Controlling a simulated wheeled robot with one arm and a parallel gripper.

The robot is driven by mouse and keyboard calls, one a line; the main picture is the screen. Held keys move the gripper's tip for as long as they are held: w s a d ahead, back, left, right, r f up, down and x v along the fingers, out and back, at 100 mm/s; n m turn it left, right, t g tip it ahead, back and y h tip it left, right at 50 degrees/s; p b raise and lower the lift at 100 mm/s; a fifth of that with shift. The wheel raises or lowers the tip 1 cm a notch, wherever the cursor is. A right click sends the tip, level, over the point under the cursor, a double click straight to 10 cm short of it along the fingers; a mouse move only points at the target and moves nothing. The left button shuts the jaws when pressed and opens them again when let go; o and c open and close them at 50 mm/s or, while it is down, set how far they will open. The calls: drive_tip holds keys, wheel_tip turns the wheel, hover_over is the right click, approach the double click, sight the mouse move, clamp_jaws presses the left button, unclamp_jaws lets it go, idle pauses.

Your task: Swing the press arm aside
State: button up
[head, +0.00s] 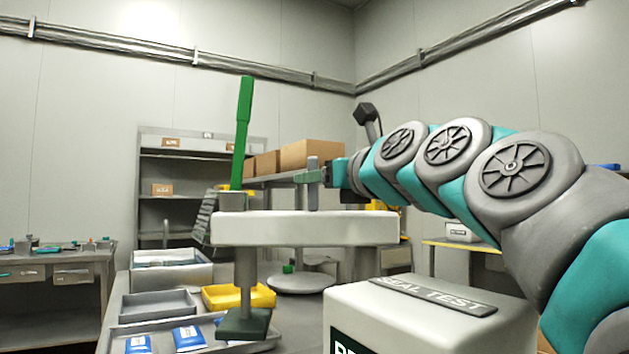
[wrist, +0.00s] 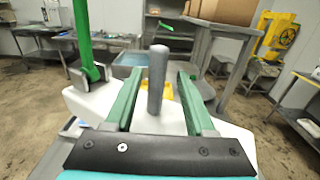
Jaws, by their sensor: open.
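The press arm (head: 300,229) is a thick white horizontal beam above the bench. A grey upright peg (wrist: 157,78) stands on it. At its left end are a long green lever (head: 242,130) and a grey ram with a dark green foot (head: 243,324) hanging below. My gripper (head: 311,176) is at the peg, above the beam. In the wrist view its two green fingers stand apart, one on each side of the peg, with visible gaps. The gripper is open. The head view hides part of the peg behind the fingers.
A white box labelled SEAL TEST (head: 430,305) stands front right, below my arm. Grey trays, a yellow tray (head: 238,297) and blue pouches (head: 188,338) lie on the bench to the left. Shelves (head: 190,140) and cardboard boxes (head: 310,153) are behind.

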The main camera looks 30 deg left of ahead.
drive_tip(key=shift+v, duration=2.95)
drive_tip(key=shift+w, duration=0.1)
